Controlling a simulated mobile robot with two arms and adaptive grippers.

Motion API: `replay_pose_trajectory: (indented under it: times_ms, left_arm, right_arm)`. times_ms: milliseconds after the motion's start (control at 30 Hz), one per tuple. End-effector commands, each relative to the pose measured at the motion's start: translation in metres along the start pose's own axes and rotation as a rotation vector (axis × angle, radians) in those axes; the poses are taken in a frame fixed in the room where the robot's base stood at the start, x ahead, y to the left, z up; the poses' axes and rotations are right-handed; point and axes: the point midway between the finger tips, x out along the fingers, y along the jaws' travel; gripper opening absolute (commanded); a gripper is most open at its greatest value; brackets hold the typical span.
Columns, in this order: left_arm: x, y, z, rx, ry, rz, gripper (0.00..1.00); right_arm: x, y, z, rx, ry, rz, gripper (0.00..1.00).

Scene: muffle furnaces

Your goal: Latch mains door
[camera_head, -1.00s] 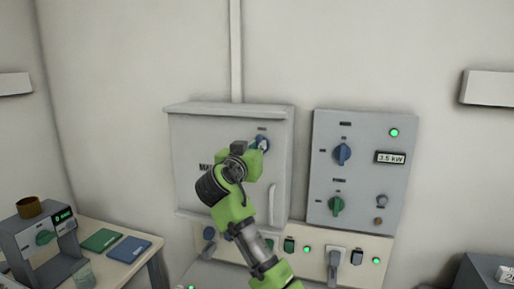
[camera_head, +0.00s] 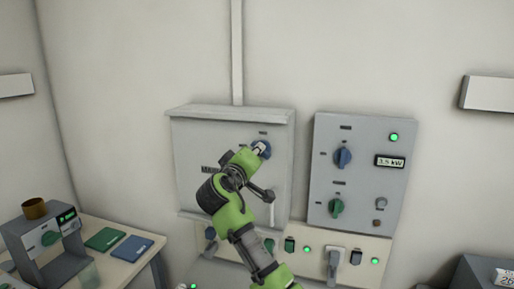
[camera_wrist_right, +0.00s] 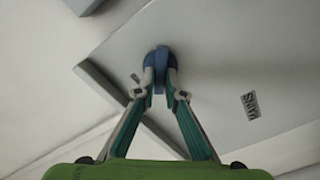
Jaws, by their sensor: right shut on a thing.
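The mains door (camera_head: 190,145) is the grey front of the wall cabinet on the left and looks flush with its frame. It also shows tilted in the wrist view (camera_wrist_right: 225,65), with its MAINS label. A blue latch knob (camera_head: 264,147) sits near its upper right corner. My right gripper (camera_wrist_right: 160,78) is shut on the blue knob (camera_wrist_right: 158,56), one finger on each side. In the head view my right gripper (camera_head: 259,151) reaches the knob from below left, and my arm hides part of the door and its label. My left gripper is not in view.
A control panel (camera_head: 322,190) with blue and green knobs and a 3.5 kW display is right of the cabinet. A socket strip (camera_head: 376,246) with a plug and green lamps runs below. A side table (camera_head: 134,266) holds a small device (camera_head: 30,238) and two pads.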

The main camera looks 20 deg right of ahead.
Motion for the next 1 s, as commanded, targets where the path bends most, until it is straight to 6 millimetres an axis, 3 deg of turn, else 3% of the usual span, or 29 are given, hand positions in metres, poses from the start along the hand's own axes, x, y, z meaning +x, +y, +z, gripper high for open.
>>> replay_pose_trajectory:
  times_ms: [500,1000]
  left_arm:
    - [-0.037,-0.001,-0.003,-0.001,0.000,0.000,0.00]
    - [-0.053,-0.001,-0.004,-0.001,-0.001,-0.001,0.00]
  right_arm:
    - [0.000,-0.001,-0.001,-0.463,0.001,-0.001,0.00]
    - [0.000,-0.005,0.001,-0.679,0.001,-0.001,0.00]
